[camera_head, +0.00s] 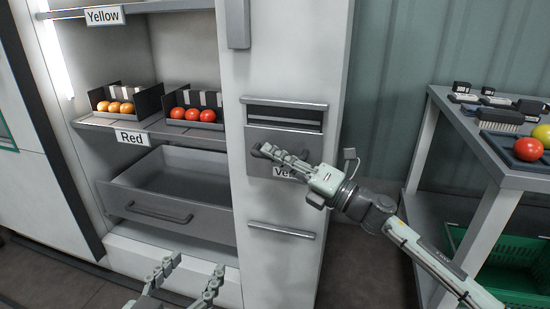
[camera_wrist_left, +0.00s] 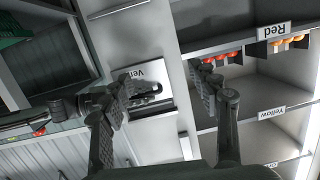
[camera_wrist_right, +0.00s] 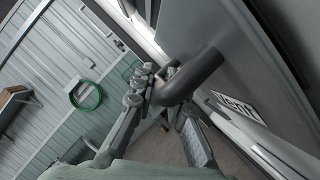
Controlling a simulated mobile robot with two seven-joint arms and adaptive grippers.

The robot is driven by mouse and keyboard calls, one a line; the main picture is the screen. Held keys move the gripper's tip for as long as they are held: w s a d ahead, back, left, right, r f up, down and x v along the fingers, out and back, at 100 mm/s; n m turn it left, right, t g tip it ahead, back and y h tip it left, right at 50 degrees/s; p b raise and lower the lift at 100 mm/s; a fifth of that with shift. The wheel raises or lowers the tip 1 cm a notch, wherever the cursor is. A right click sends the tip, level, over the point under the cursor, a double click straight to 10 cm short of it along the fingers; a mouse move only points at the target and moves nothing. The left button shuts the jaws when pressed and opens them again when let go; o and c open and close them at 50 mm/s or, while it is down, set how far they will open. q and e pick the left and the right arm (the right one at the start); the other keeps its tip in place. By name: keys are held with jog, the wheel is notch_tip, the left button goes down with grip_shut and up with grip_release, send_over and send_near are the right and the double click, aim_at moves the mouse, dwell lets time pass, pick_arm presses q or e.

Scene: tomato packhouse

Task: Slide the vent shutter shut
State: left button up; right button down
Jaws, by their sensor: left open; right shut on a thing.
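The vent shutter (camera_head: 300,139) is a grey plate in the white cabinet's right-hand column, with a partly covered "Vent" label. A dark slot (camera_head: 285,114) shows above its upper edge. My right gripper (camera_head: 272,153) is shut on the shutter's handle. In the right wrist view the handle (camera_wrist_right: 196,78) is a thick dark curved bar between the fingers, near the "Vent" label (camera_wrist_right: 234,103). The right hand hides part of the shutter in the head view. My left gripper (camera_head: 191,275) is open and empty at the bottom of the head view, well apart from the shutter.
A pulled-out grey drawer (camera_head: 160,205) lies left of the column, below shelves with boxes of tomatoes. A bar handle (camera_head: 281,230) is below the shutter. At right stands a table (camera_head: 470,135) with brushes and tomatoes; a green crate (camera_head: 505,265) sits beneath it.

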aim_at(276, 134)
notch_tip(276, 134, up, 3)
jog(key=shift+p, duration=0.9)
notch_tip(276, 134, up, 2)
jog(key=shift+r+p, duration=0.2)
jog(key=shift+p, duration=0.8)
jog(key=shift+w, duration=0.1)
pick_arm(q)
jog(key=s+a+f+n+g+y, duration=0.1)
jog(key=s+a+f+g+y, duration=0.4)
jog(key=s+a+f+g, duration=0.5)
jog(key=s+a+f, duration=0.2)
jog(key=a+f, duration=0.1)
jog(key=shift+s+a+n, duration=0.3)
pick_arm(e)
jog(key=shift+r, duration=0.1)
jog(key=c, duration=1.9)
grip_release()
jog(key=o, duration=0.4)
jog(key=shift+c, duration=0.2)
jog(key=shift+f, duration=0.2)
